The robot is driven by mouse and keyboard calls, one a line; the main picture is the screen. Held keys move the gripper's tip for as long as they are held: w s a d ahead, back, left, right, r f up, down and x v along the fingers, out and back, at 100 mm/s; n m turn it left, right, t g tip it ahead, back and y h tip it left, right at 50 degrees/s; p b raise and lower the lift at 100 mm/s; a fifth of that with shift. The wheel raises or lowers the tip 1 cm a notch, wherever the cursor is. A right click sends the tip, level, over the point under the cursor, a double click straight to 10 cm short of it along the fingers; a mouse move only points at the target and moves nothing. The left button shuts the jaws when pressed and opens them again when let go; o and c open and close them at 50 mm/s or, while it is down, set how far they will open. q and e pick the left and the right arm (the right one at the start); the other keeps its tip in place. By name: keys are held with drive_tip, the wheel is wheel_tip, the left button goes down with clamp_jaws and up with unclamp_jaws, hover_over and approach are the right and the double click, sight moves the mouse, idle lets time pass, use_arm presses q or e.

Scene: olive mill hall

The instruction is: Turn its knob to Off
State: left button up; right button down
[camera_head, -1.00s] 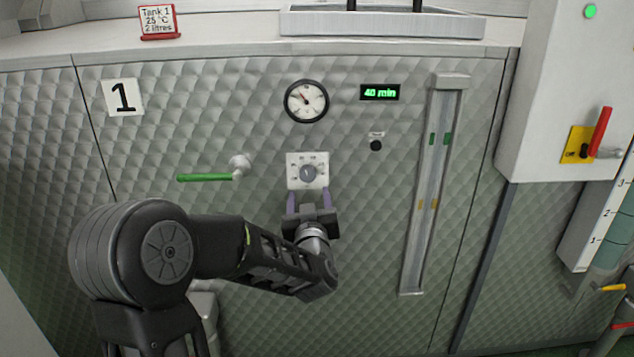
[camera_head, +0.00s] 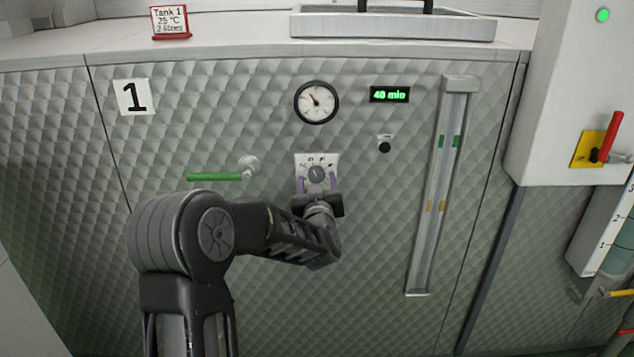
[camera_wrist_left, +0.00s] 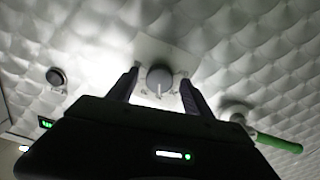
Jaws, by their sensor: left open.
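The grey round knob (camera_head: 317,174) sits on a white dial plate (camera_head: 326,159) on the quilted metal front of tank 1. Marks run along the plate's upper part, too small to read surely. My left gripper (camera_head: 318,186) is open just below and in front of the plate, its purple fingers on either side of the knob. In the left wrist view the knob (camera_wrist_left: 159,79) lies between the two finger tips, with a gap on each side. The gripper's palm hides the plate's lower edge. My right gripper is not in view.
A green-handled lever (camera_head: 214,177) sticks out to the left of the plate. A round gauge (camera_head: 316,102) is above, a "40 min" display (camera_head: 389,94) and black button (camera_head: 384,147) to the right. A vertical sight tube (camera_head: 437,190) stands further right.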

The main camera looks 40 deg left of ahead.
use_arm(q)
drive_tip(key=shift+c, duration=0.3)
clamp_jaws()
idle(0.3)
